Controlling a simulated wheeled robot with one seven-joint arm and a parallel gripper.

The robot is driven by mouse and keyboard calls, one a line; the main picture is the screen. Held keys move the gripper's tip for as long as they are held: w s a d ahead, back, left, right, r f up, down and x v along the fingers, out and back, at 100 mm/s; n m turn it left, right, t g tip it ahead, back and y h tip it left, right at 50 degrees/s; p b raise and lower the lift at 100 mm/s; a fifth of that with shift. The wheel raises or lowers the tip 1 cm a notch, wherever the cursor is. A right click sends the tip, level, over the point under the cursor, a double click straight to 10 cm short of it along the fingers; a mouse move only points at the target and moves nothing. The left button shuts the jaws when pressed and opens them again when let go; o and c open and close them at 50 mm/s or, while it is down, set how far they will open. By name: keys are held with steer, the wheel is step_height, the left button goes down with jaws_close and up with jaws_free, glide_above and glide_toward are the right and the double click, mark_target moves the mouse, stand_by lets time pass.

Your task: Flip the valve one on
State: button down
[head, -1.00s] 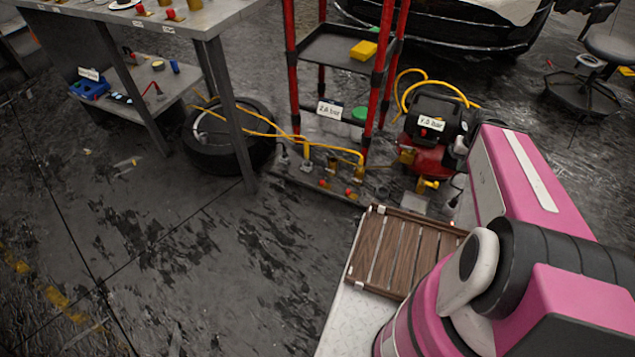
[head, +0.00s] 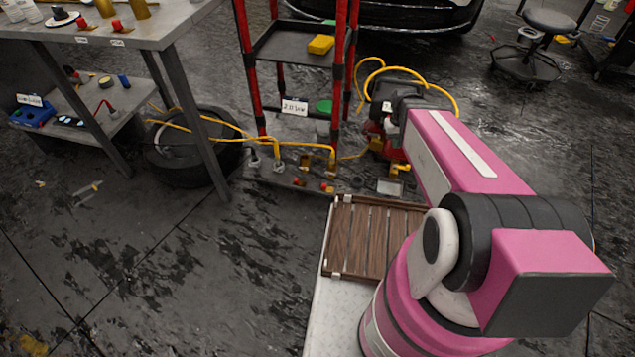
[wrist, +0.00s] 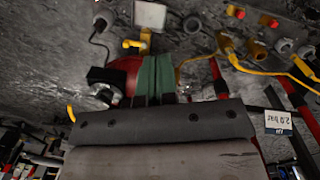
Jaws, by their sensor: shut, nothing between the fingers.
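Small valves with red knobs (head: 327,187) sit among brass fittings on the low plate at the foot of the red rack; I cannot tell which is valve one. In the wrist view, red-knobbed valves (wrist: 268,20) show at the upper right, beside yellow hoses. A yellow fitting (wrist: 137,43) is near the red compressor there. My gripper (wrist: 153,98) is shut and empty, pointing toward the compressor area, apart from the red-knobbed valves. In the head view the gripper is hidden behind my pink arm.
The red rack (head: 241,45) holds a yellow block (head: 321,44). The compressor (head: 405,98) stands right of it, with looping yellow hoses. A tire (head: 185,165) lies under the grey workbench (head: 170,38). Floor at the lower left is mostly open.

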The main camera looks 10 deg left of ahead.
steer(key=w+a+f+n+h, duration=0.1)
steer(key=w+a+f+n, duration=0.45)
steer(key=a+f, duration=0.5)
steer(key=n+h, duration=0.2)
steer(key=n, duration=0.3)
glide_above(324, 187)
steer(key=w+a, duration=0.1)
steer(key=w, duration=0.3)
step_height(324, 187, down, 10)
steer(key=s+a+f+n, duration=0.2)
steer(key=a+f+n, duration=0.1)
steer(key=a+f, duration=0.4)
steer(key=a, duration=0.3)
steer(key=shift+f+n+h, duration=0.3)
steer(key=shift+n+h, duration=0.05)
steer(key=shift+h, duration=0.05)
steer(key=shift+f, duration=0.1)
steer(key=x, duration=0.9)
steer(key=shift+f, duration=0.2)
steer(key=d, duration=0.3)
steer(key=shift+s+d+f, duration=0.15)
steer(key=shift+d, duration=0.5)
steer(key=shift+d, duration=0.1)
